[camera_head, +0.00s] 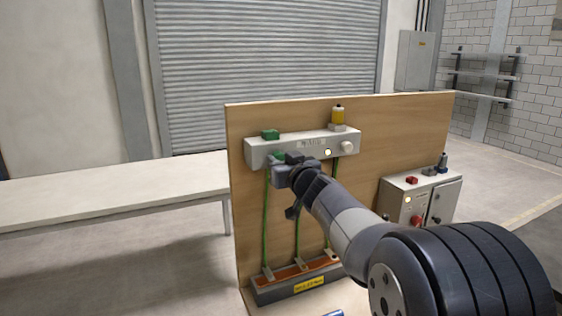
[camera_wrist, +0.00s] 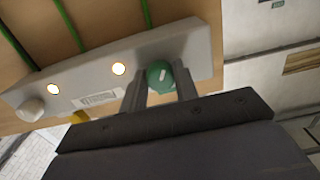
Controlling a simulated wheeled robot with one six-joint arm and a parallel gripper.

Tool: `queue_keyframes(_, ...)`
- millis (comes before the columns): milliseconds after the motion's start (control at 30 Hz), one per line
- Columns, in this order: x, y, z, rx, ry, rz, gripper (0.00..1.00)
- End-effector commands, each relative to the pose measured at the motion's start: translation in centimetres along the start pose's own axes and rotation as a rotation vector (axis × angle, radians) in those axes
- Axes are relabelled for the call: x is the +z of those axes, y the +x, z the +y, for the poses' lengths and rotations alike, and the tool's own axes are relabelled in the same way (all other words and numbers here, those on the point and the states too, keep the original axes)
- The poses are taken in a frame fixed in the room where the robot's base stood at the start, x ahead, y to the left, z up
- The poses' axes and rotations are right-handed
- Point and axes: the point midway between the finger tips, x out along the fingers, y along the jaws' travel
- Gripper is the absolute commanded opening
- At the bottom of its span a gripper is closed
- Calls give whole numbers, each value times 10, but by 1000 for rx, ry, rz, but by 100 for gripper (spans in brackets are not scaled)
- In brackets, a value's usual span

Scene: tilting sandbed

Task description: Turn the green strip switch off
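A pale switch strip (camera_head: 303,147) is fixed high on an upright wooden board. The wrist view shows its green round knob (camera_wrist: 160,77), with a slanted white mark on its face. My gripper (camera_wrist: 161,88) has one finger on each side of this knob, and both appear to touch it. In the head view my gripper (camera_head: 279,166) is at the strip's left front, hiding most of the knob. The strip carries a white knob (camera_wrist: 30,109) and two lit round lamps, one beside the white knob (camera_wrist: 53,89) and one nearer the green knob (camera_wrist: 119,68).
A green block (camera_head: 270,134) and a yellow lamp (camera_head: 338,116) sit on the strip's top. Green cables run down to an orange-lined tray (camera_head: 292,286). A grey control box (camera_head: 420,201) stands at right. A white table (camera_head: 110,190) is left of the board (camera_head: 400,125).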

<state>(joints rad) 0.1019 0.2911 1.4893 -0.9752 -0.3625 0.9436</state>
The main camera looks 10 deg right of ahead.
Motion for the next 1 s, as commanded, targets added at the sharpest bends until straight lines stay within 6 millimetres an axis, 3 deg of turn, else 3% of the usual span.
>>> queue_keyframes(267,0,0,0,0,0,0,6)
queue_keyframes(633,0,0,0,0,-72,0,6)
queue_keyframes(1000,0,0,0,0,-364,0,6)
